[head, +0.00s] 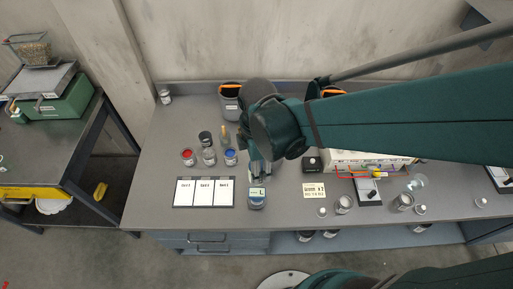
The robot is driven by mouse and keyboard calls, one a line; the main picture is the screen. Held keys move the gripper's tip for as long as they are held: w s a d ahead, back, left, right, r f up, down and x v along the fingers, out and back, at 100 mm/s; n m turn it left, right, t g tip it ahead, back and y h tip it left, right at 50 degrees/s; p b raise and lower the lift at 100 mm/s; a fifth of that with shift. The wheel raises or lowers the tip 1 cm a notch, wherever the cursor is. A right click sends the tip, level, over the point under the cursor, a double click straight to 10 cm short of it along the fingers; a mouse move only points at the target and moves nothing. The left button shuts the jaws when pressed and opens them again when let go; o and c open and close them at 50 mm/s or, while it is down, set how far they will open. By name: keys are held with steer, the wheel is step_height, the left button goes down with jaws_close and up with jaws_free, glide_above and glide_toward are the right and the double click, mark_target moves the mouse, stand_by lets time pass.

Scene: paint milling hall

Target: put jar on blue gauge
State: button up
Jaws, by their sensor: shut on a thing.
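My gripper (260,173) is low over the bench, just behind a small blue-grey device with a lit display (257,198), which looks like the blue gauge. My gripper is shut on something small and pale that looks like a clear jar. The arm and fingers hide most of it, and I cannot tell whether it touches the gauge. To the left stand a jar of red paint (188,157), a clear jar (209,156), a jar of blue paint (231,157) and a dark-topped jar (205,138).
A panel of three white cards (204,192) lies left of the gauge. A small label card (314,190) lies to its right. Glassware (403,201) and a wired white box (350,161) stand at right. The bench's left end is fairly clear.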

stand_by(0.4)
glide_above(257, 192)
steer(key=shift+f, duration=3.1)
steer(key=shift+f, duration=0.1)
steer(key=shift+f+b, duration=0.35)
steer(key=shift+f, duration=1.4)
steer(key=shift+f, duration=0.2)
steer(key=o, duration=1.4)
steer(key=shift+c, duration=0.2)
steer(key=shift+r, duration=0.3)
steer(key=shift+r+p, duration=0.45)
steer(key=shift+r, duration=5.4)
